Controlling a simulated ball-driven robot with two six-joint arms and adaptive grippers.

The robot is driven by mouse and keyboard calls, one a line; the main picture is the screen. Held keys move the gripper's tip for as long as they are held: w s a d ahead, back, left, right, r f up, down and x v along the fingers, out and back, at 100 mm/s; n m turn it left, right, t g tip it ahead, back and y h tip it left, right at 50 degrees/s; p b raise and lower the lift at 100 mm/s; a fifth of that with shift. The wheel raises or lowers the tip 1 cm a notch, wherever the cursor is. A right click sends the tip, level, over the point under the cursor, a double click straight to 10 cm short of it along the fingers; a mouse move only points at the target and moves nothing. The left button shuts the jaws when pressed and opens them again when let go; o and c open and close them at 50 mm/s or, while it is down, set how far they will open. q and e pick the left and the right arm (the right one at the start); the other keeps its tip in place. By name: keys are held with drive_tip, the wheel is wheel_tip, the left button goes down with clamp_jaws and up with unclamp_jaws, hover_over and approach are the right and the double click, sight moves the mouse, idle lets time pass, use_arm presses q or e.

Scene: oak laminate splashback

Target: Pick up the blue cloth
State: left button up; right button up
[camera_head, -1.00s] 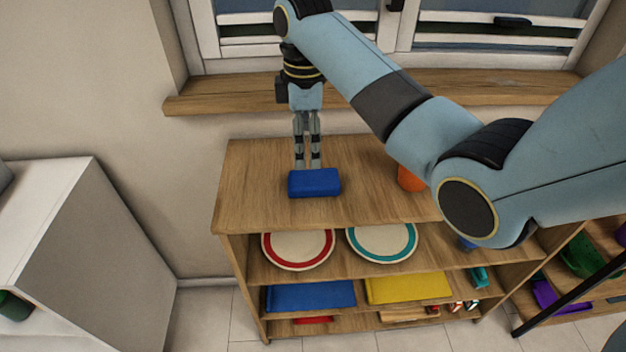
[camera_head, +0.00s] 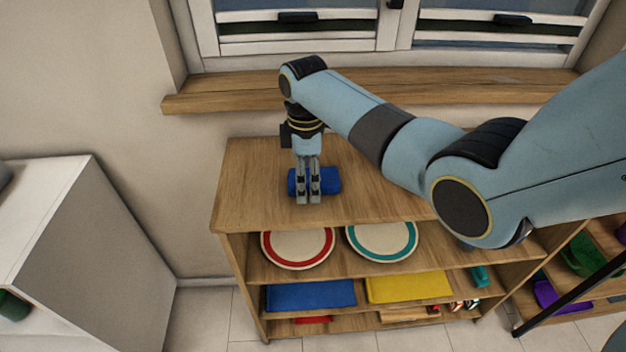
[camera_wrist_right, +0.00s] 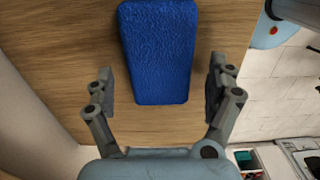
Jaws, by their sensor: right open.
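The blue cloth (camera_head: 330,180), a small folded block, lies on the top board of the wooden shelf unit (camera_head: 250,195). In the head view my right gripper (camera_head: 308,198) is in front of it and hides its middle. In the right wrist view the cloth (camera_wrist_right: 158,50) shows whole in width, with its near end between the two open fingers of my right gripper (camera_wrist_right: 160,85). Bare wood shows between the cloth and each finger, so neither finger touches it there. My left gripper is not in view.
Below the top board are a red-rimmed plate (camera_head: 298,247), a teal-rimmed plate (camera_head: 382,241), a folded blue item (camera_head: 310,295) and a yellow one (camera_head: 408,287). A window sill (camera_head: 230,96) runs behind. A white cabinet (camera_head: 75,240) stands at the left.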

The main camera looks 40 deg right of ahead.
drive_tip(key=c, duration=1.3)
drive_tip(key=shift+o, duration=0.2)
drive_tip(key=shift+r, duration=0.1)
drive_tip(key=shift+r, duration=0.55)
wheel_tip(320, 180, up, 3)
drive_tip(key=shift+w+r, duration=0.1)
drive_tip(key=shift+r, duration=0.05)
drive_tip(key=s+d+r, duration=0.2)
drive_tip(key=s+r, duration=0.1)
drive_tip(key=s, duration=0.2)
drive_tip(key=s+d+r+p, duration=0.1)
drive_tip(key=s+r, duration=0.2)
drive_tip(key=s, duration=0.3)
drive_tip(key=shift+d+r, duration=0.25)
drive_tip(key=shift+d, duration=0.15)
drive_tip(key=shift+s, duration=0.1)
